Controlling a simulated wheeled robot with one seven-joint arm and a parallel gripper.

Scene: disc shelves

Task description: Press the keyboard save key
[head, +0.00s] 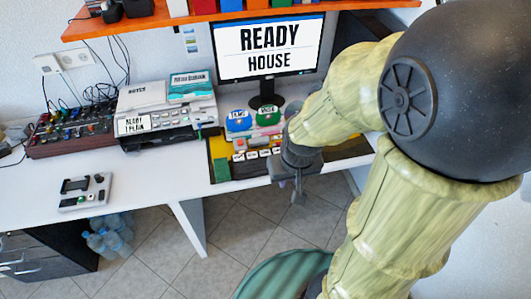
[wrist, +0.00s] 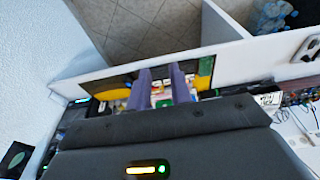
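The keyboard (head: 258,155) lies on the white desk below the monitor, with a row of small labelled white keys. A blue piece (head: 238,121) and a green piece (head: 268,116) with labels stand behind it. I cannot make out which key is the save key; my arm covers the right part. My gripper (head: 298,190) points down at the desk's front edge, at the right of the visible keys. In the wrist view its two purple-grey fingers (wrist: 161,72) stand apart with nothing held between them. Coloured keys (wrist: 160,97) show between and beside them, small and blurred.
The monitor (head: 268,48) reads "READY HOUSE". A printer-like box (head: 165,115) and a mixer panel (head: 72,130) stand to the left. A small grey device (head: 84,192) lies at the front left. An orange shelf (head: 150,21) hangs above. The desk between is clear.

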